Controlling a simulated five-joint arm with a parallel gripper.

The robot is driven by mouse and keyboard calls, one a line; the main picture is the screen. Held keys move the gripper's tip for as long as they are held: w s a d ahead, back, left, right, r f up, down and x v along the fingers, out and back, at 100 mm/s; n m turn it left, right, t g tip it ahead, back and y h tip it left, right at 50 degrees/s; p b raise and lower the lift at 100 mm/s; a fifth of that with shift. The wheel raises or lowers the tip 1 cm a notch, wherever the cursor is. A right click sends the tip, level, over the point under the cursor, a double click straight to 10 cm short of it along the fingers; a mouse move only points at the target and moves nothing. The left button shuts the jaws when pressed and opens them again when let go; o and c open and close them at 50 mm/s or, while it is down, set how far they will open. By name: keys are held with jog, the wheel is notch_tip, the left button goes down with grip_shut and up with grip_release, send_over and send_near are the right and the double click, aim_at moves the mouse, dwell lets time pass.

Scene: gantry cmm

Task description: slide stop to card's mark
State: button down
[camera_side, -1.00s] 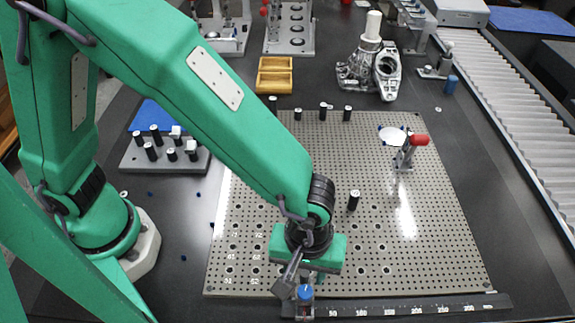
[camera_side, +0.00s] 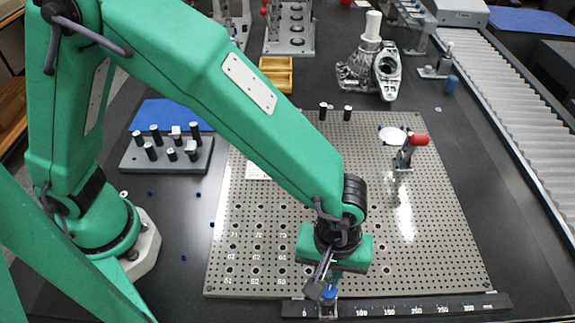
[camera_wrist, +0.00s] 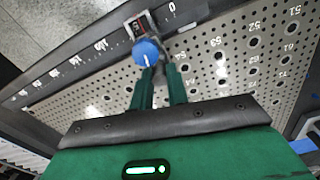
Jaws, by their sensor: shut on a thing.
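The stop is a small metal slider with a blue knob (camera_side: 330,292). It sits on the dark scale rail (camera_side: 415,309) at the plate's front edge, around the 50 mark, right of the 0. My gripper (camera_side: 333,282) is shut on the stop, fingers down at the knob. In the wrist view the blue knob (camera_wrist: 147,52) is at the tips of my fingers (camera_wrist: 158,72), and the scale (camera_wrist: 88,52) runs off to the lower left. A white card (camera_side: 256,170) lies on the plate, partly hidden behind my arm; its writing cannot be read.
The perforated plate (camera_side: 440,230) is mostly clear at right. A block with several black pins (camera_side: 168,155) is at left. The rail is clear to the stop's right.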

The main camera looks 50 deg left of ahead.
jog(key=shift+w+d+r, duration=0.1)
jog(key=shift+w+d, duration=2.05)
jog(key=shift+d, duration=0.05)
jog(key=c, duration=1.4)
grip_release()
jog(key=shift+o, duration=0.2)
jog(key=shift+a, duration=0.1)
notch_tip(320, 180, up, 8)
